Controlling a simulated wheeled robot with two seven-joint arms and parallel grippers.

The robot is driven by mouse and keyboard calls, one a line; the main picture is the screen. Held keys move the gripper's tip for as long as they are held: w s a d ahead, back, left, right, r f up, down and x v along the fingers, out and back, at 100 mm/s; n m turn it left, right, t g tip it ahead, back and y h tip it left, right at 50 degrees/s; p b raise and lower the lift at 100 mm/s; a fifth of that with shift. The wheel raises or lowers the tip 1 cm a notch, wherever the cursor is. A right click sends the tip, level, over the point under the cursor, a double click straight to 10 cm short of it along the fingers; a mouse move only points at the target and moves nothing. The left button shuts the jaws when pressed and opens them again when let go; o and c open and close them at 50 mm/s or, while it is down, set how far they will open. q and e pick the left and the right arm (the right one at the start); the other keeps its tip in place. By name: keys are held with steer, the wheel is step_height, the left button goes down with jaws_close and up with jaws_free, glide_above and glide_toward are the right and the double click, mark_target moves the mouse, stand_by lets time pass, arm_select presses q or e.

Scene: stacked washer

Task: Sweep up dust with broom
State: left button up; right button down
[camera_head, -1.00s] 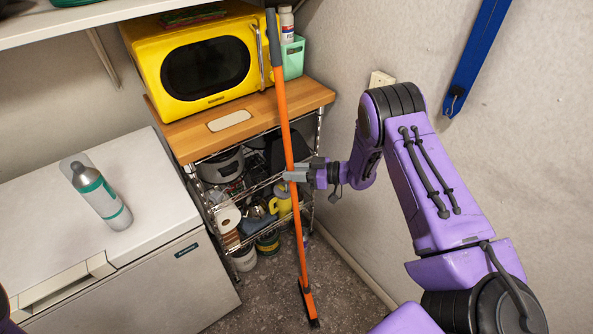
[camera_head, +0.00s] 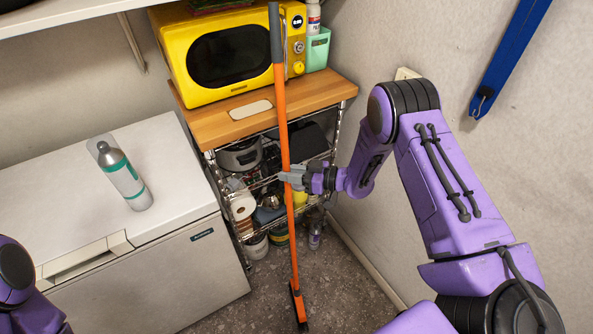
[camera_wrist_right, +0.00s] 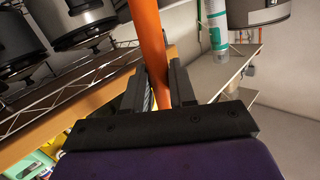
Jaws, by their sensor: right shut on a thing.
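The broom (camera_head: 282,120) has an orange handle with a grey grip at the top and an orange head (camera_head: 297,306) with dark bristles, low over or on the dark floor. My right gripper (camera_head: 288,178) is shut on the broom's handle around its middle, and the broom stands nearly upright. The handle also shows between the fingers of the right gripper (camera_wrist_right: 160,88) in the right wrist view. Only purple parts of my left arm show at the lower left in the head view; its gripper is out of view. I cannot make out any dust on the floor.
A wire shelf rack with a wooden top (camera_head: 225,122) holds a yellow microwave (camera_head: 222,60) behind the broom. A white chest freezer (camera_head: 165,270) with a bottle (camera_head: 125,177) on it stands at the left. A wall bounds the right.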

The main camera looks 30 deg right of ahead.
steer(key=shift+r, duration=0.1)
steer(key=a, duration=0.1)
steer(key=s+a, duration=0.1)
steer(key=a, duration=0.2)
steer(key=shift+s+f, duration=0.25)
steer(key=shift+s, duration=0.1)
